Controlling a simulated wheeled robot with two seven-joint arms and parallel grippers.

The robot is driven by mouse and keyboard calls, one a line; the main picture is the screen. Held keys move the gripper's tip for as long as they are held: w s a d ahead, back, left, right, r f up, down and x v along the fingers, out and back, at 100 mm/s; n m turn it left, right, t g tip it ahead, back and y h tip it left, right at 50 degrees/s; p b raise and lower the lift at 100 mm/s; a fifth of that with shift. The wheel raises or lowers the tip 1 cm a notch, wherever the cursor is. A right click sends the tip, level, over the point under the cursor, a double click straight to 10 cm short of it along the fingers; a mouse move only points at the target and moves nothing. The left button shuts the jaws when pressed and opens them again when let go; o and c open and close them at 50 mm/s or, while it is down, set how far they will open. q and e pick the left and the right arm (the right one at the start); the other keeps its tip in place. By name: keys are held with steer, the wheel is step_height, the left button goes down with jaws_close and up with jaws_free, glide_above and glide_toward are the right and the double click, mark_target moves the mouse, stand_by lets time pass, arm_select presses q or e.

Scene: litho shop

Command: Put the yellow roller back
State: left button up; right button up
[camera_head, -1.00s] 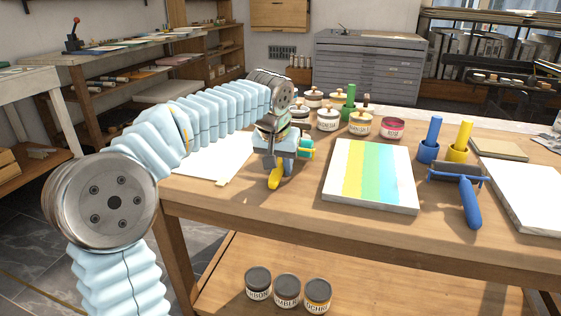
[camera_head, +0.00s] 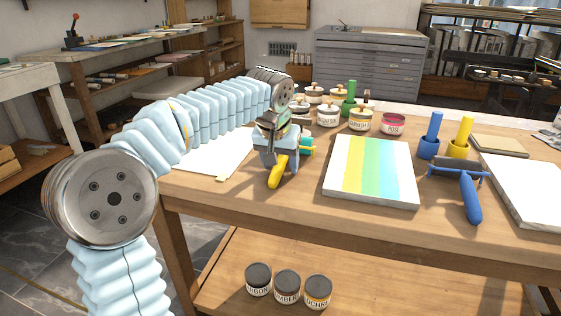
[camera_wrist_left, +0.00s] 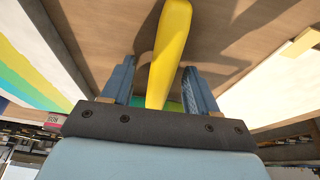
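My left gripper (camera_head: 283,156) is low over the worktable at the roller. In the left wrist view, its two fingers (camera_wrist_left: 158,82) stand either side of the yellow handle (camera_wrist_left: 170,45), with a visible gap on the left, so it looks open around it. The gripper hides much of the roller. A yellow cup with an upright yellow post (camera_head: 459,150) stands at the table's right. My right gripper is out of view.
A striped panel (camera_head: 367,205) lies right of the gripper. A blue roller (camera_head: 470,200) lies further right, near a blue cup (camera_head: 429,150). Several ink tins, including a pink one (camera_head: 393,124), and a green post (camera_head: 349,100) stand behind. White paper (camera_head: 205,163) lies left.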

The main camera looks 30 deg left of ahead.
arm_select(q)
steer(key=p+v, duration=0.2)
steer(key=v, duration=1.1)
steer(key=shift+s+r, duration=0.2)
steer(key=shift+r, duration=0.15)
